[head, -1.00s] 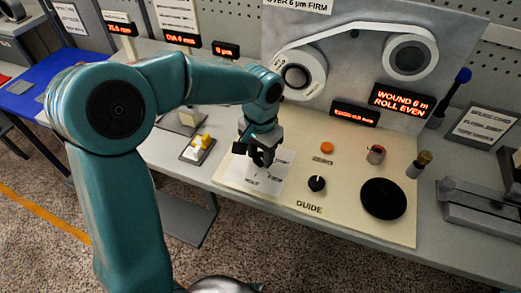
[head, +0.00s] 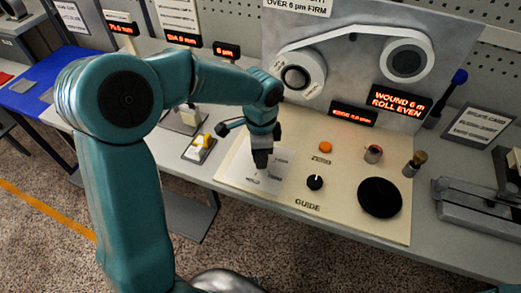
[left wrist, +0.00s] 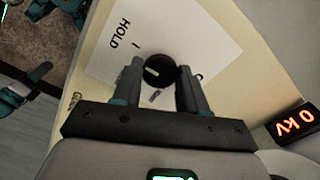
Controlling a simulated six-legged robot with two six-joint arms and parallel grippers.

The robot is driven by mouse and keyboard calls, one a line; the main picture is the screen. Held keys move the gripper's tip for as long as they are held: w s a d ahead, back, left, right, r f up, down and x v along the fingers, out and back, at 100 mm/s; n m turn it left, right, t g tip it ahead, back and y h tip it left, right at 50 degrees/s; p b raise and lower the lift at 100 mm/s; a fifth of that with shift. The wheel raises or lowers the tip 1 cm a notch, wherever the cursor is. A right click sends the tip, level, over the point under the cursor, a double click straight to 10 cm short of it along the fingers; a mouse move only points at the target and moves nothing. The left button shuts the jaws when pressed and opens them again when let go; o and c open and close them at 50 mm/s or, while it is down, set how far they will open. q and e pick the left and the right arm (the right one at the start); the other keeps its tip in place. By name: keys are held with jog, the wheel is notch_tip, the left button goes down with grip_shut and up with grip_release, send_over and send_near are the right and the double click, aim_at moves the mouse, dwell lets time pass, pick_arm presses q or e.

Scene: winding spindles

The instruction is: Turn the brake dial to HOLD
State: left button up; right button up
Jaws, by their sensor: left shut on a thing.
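The brake dial (left wrist: 158,71) is a round black knob with a white pointer mark, seen in the left wrist view. It sits on a white label (left wrist: 110,70) bearing the word HOLD (left wrist: 121,28) with a tick mark beside it. My left gripper (left wrist: 160,74) is shut on the dial, one finger on each side. In the head view my left gripper (head: 262,162) points down at the label (head: 240,172) and hides the dial. I cannot tell exactly which tick the pointer meets. Teal and dark parts of mine, perhaps my right gripper (left wrist: 38,74), show unclearly at the wrist view's left.
A yellow-and-white switch (head: 203,140) stands left of the panel. Spindles (head: 296,77) are on the upright board behind.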

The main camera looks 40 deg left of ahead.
pick_arm(q)
jog(key=shift+w+m, duration=0.1)
jog(key=shift+m, duration=0.4)
jog(key=o, duration=1)
jog(key=shift+o, duration=0.2)
notch_tip(320, 180, up, 16)
jog(key=p, duration=0.1)
jog(key=shift+r, duration=0.2)
